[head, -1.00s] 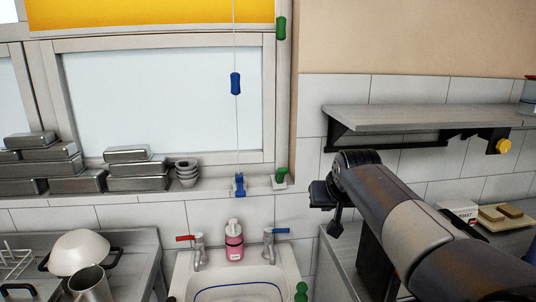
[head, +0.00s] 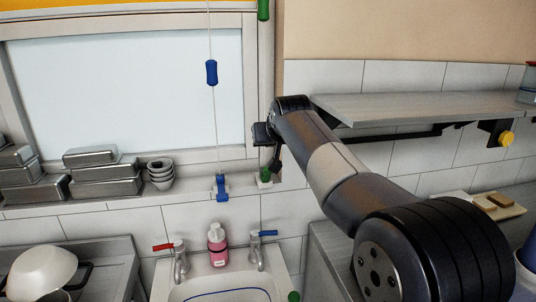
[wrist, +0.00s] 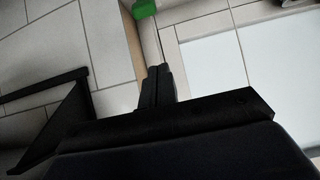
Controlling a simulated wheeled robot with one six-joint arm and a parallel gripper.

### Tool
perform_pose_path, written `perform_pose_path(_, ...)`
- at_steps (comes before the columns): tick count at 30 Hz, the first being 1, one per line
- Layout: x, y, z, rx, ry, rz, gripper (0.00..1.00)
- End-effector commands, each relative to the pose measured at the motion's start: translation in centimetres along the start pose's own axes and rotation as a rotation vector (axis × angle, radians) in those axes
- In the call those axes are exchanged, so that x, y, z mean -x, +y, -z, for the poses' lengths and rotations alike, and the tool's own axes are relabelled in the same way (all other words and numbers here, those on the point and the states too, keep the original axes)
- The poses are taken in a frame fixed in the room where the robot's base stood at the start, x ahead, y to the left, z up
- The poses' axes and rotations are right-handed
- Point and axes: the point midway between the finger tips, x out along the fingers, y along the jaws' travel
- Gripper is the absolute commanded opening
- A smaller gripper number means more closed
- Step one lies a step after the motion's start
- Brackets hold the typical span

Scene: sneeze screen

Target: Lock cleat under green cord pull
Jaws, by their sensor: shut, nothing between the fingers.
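The green cord pull (head: 263,9) hangs at the top of the head view, beside the window frame, cut off by the picture edge. Below it, a green cleat (head: 265,175) sits at the right end of the window sill, partly hidden by my arm. A green part, seemingly this cleat (wrist: 144,9), also shows at the top edge of the wrist view. My gripper (head: 275,160) is small and dark in the head view, just above the cleat in the picture. In the wrist view its fingers (wrist: 158,72) are together and empty, apart from the green part.
A blue cord pull (head: 211,72) hangs left above a blue cleat (head: 221,187). Bowls (head: 160,173) and metal tins (head: 103,172) stand on the sill. A shelf (head: 420,108) is right of my arm. Below are taps (head: 256,250) and a pink soap bottle (head: 217,245).

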Motion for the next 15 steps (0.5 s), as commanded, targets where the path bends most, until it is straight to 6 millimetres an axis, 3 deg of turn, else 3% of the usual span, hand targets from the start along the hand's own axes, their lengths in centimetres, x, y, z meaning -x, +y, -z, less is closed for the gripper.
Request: perform_pose_path(15, -8.4, 0.1, 0.1, 0.0, -0.005, -0.001, 0.0)
